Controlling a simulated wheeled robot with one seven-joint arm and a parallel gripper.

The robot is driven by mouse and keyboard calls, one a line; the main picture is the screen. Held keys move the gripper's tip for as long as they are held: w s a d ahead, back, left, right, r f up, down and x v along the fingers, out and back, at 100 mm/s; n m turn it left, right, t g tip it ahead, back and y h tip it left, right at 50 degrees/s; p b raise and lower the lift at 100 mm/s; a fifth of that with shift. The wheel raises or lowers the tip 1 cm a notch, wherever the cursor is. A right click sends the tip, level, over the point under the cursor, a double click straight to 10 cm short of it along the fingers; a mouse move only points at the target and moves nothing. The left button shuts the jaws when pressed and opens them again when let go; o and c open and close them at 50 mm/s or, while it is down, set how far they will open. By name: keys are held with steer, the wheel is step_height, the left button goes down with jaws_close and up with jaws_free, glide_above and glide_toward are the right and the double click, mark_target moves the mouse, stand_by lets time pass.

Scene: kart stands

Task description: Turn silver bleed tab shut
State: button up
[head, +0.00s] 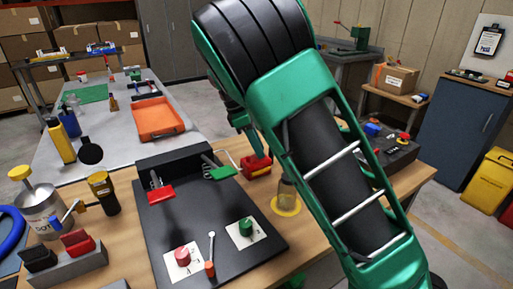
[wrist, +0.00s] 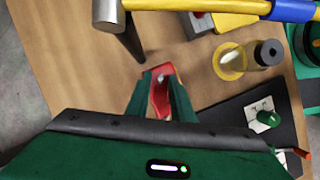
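The silver bleed tab seems to be the small pale piece (wrist: 163,79) on a red block (wrist: 160,97) in the wrist view. The red block (head: 257,168) stands on the wooden bench behind the black board in the head view, where the tab is too small to make out. My gripper (wrist: 161,76) points down at the block, with its two green fingers on either side of the tab. The fingertips are a little apart. I cannot tell whether they touch the tab. In the head view my gripper (head: 256,153) is just above the block, partly hidden by my arm.
A clear jar (head: 286,195) with a dark cap stands on a yellow disc close by; the wrist view shows it too (wrist: 262,57). A black board (head: 215,215) bears red and green handles and knobs.

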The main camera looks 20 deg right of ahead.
jaws_close()
steer(key=shift+r, duration=0.1)
steer(key=m, duration=0.1)
steer(key=m+g, duration=0.1)
steer(key=m, duration=0.2)
steer(key=shift+w+d+m+g+y, duration=0.2)
steer(key=shift+w+m+g+y, duration=0.1)
steer(key=shift+w+d+m+g+y, duration=0.1)
steer(key=shift+m+g+y, duration=0.25)
steer(key=shift+m, duration=0.75)
steer(key=shift+w+m+g+y, duration=0.1)
steer(key=shift+m+g+y, duration=0.2)
steer(key=shift+m, duration=0.8)
jaws_free()
steer(key=shift+s, duration=0.1)
